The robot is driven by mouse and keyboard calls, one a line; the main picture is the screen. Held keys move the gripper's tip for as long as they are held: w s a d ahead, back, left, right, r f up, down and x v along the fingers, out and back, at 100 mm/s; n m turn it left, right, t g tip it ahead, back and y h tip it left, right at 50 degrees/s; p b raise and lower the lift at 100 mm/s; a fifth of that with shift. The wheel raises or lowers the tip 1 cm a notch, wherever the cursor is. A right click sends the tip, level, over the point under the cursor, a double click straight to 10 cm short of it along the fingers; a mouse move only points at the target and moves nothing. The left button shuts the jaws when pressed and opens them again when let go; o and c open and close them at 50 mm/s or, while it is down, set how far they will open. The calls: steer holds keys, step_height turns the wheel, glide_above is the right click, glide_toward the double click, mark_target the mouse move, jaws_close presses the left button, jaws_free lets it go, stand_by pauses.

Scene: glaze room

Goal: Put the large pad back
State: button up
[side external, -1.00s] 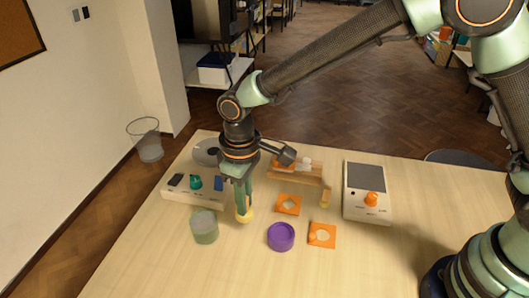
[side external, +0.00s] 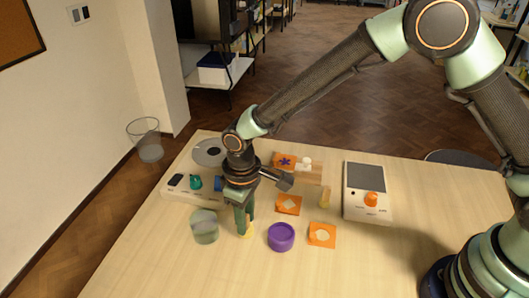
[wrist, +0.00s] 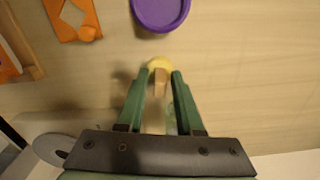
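The large pad (side external: 249,231), a round yellow pad, is at my fingertips low over the table, left of the purple dish. In the wrist view the pad (wrist: 159,64) lies at the tips of my gripper (wrist: 160,76), and its short wooden handle stands between the fingers. My gripper (side external: 245,226) points down and appears closed around the pad, which moves with it; the exact contact is hard to see. In the side view the fingers partly hide the pad. A wooden rack (side external: 311,178) stands behind, with a smaller tan-yellow piece (side external: 325,198) at its right end.
A purple dish (side external: 281,237) and a cloudy greenish cup (side external: 204,228) stand close on either side. Orange tiles (side external: 322,235) lie to the right. A control box (side external: 367,205) with an orange knob stands farther right, another device (side external: 178,194) at left. The front table is clear.

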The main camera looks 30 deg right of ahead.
stand_by(0.3)
step_height(320, 180, up, 12)
steer(key=s+d+r+m+t, duration=0.1)
steer(key=d+r+m, duration=0.1)
steer(key=d+r, duration=0.4)
steer(key=d+r+m+t, duration=0.1)
steer(key=d+r, duration=0.2)
steer(key=d, duration=0.5)
steer(key=s+d+r+m+t, duration=0.1)
steer(key=s+d+m+t, duration=0.2)
steer(key=s+d, duration=0.5)
steer(key=d+m, duration=0.1)
steer(key=d, duration=0.3)
steer(key=shift+s+r+t, duration=0.15)
steer(key=shift+r+t, duration=0.15)
steer(key=shift+r, duration=0.1)
